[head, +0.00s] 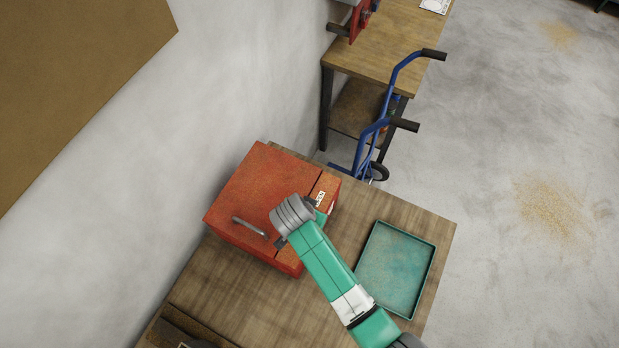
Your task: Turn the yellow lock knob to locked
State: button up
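A red-orange box (262,190) with a lid and a grey handle stands on the wooden bench, against the wall. My green and grey arm reaches over the bench to the box's right side, and its grey wrist covers part of that side. My gripper (294,217) is at the box there, mostly hidden by the wrist. I cannot see its fingertips, what they touch or whether they are open. No yellow lock knob shows; the covered side of the box is out of sight. A small white label (321,197) shows beside the wrist.
A teal tray (431,262) lies on the wooden bench (225,297) to the right of my arm and looks empty. A blue hand truck (366,143) stands beyond the bench. Another wooden table (395,45) is farther back. Open concrete floor lies to the right.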

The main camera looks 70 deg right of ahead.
jog(key=shift+m, duration=0.3)
jog(key=o, duration=1)
jog(key=v, duration=0.7)
jog(key=shift+a+r+b, duration=0.1)
jog(key=shift+r+b, duration=0.3)
